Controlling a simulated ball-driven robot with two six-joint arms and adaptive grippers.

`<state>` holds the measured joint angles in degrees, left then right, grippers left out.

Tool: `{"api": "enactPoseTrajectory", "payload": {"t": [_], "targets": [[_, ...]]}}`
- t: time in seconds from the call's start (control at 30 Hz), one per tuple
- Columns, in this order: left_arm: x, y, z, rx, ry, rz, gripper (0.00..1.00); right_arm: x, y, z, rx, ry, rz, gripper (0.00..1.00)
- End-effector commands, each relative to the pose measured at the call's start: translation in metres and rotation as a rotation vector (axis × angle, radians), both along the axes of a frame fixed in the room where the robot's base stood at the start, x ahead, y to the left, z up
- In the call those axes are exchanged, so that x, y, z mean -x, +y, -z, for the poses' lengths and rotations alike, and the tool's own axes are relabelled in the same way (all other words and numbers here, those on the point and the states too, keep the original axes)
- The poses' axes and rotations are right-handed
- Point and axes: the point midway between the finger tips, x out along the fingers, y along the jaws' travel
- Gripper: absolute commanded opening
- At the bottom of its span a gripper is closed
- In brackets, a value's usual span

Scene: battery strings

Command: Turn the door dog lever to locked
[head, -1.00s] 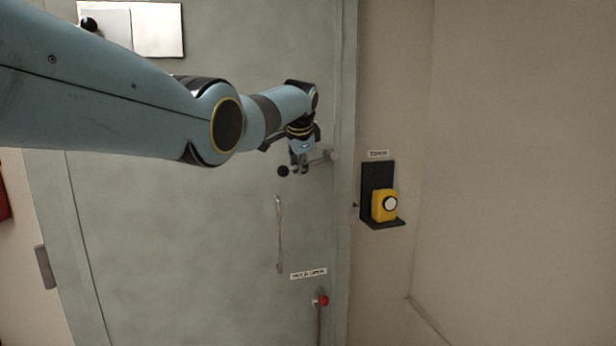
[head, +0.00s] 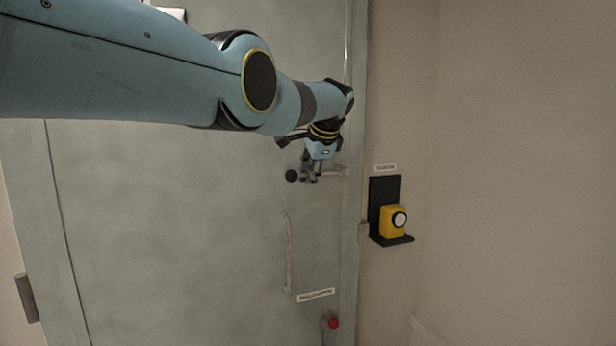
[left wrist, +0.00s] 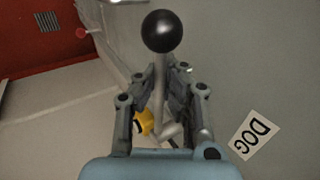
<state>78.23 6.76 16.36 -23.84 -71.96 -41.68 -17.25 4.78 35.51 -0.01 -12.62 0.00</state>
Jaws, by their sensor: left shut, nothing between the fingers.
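The door dog lever is on the grey door, with its black ball knob (head: 291,176) to the left and its pivot (head: 340,172) near the door's right edge. It lies nearly level in the head view. My left gripper (head: 309,179) is at the lever, just right of the ball, and hides part of the rod. In the left wrist view the ball (left wrist: 162,31) stands beyond the fingertips and the pale rod shows along the line between the fingers. My left gripper is shut with nothing gripped. My right gripper is out of view.
A door pull handle (head: 289,255) is below the lever, with a red knob (head: 333,323) lower down. A yellow device (head: 392,222) sits on a black wall bracket (head: 384,190) right of the door frame. A DOG label (left wrist: 256,134) is beside the lever.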

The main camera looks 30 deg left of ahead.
Motion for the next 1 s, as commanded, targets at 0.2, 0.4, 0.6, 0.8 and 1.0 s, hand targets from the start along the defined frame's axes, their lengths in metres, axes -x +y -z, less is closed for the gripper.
{"api": "enactPoseTrajectory", "payload": {"t": [0.2,0.4,0.6,0.8,1.0], "targets": [[-0.003,0.0,-0.007,-0.004,-0.012,0.002,0.0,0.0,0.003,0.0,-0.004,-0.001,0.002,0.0],[-0.002,0.0,-0.005,-0.003,-0.01,0.002,0.26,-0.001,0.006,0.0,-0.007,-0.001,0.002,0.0],[-0.001,0.0,-0.003,-0.002,-0.006,0.001,0.33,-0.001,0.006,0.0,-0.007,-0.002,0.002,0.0],[-0.001,0.0,-0.004,-0.002,-0.006,0.0,0.33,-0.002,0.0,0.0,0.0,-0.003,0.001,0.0],[0.002,-0.006,-0.014,-0.003,-0.007,0.0,0.33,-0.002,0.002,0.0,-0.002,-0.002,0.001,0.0]]}}
